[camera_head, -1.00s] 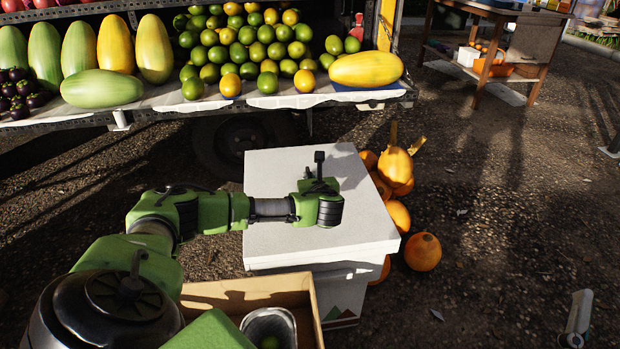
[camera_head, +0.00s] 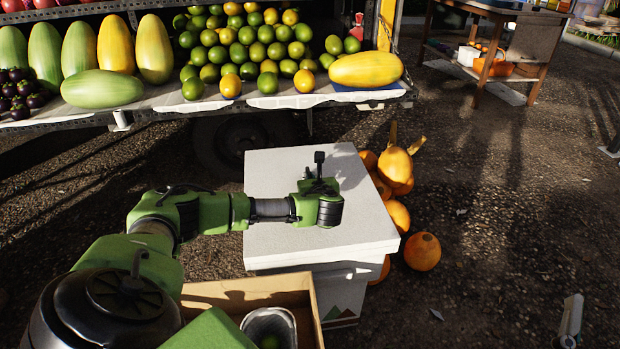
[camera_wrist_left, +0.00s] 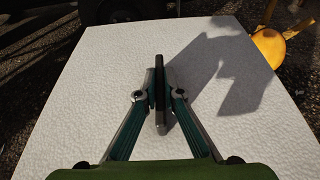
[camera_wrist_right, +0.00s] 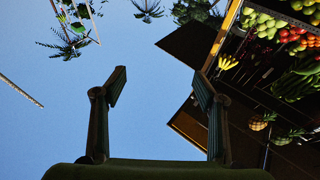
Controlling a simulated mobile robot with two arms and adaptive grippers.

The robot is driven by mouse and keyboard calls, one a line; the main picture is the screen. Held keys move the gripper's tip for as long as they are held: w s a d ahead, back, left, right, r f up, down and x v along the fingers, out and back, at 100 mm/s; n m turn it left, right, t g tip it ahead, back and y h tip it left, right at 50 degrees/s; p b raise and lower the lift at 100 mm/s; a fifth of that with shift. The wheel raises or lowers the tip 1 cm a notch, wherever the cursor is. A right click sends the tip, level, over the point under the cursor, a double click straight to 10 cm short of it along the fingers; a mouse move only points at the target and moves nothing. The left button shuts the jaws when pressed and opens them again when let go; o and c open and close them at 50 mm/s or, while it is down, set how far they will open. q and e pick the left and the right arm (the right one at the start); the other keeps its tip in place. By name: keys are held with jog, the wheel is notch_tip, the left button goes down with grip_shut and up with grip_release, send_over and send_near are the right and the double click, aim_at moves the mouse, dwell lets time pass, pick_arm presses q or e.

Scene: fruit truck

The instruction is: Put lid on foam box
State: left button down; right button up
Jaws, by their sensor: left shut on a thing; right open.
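The white foam lid (camera_head: 350,235) lies level over the white foam box (camera_head: 342,290), whose front shows below the lid's near edge. I cannot tell whether the lid is fully seated. My left gripper (camera_wrist_left: 159,95) points down at the lid and is shut on its dark upright handle (camera_wrist_left: 159,75).
An open cardboard box (camera_head: 250,293) with a tray inside stands just in front of the foam box. Orange gourds (camera_head: 396,168) lie along its right side. The fruit truck shelf (camera_head: 250,101) is behind. Ground to the right is mostly clear.

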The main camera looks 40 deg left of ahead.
jog(key=shift+w+f, duration=0.1)
jog(key=shift+f, duration=0.2)
jog(key=shift+f, duration=0.1)
jog(key=shift+w+f+g, duration=0.1)
jog(key=shift+f+g, duration=0.15)
jog(key=shift+g, duration=0.15)
jog(key=shift+w+f, duration=0.1)
jog(key=shift+f, duration=0.2)
pick_arm(q)
jog(key=shift+p, duration=0.3)
pick_arm(e)
jog(key=shift+w+f+g, duration=0.1)
jog(key=shift+f+g, duration=0.3)
jog(key=shift+f, duration=0.05)
jog(key=shift+f+h, duration=0.2)
jog(key=shift+h, duration=0.1)
jog(key=shift+d, duration=0.1)
jog(key=shift+w+f+g, duration=0.1)
jog(key=shift+f+g, duration=0.2)
jog(key=shift+f, duration=0.05)
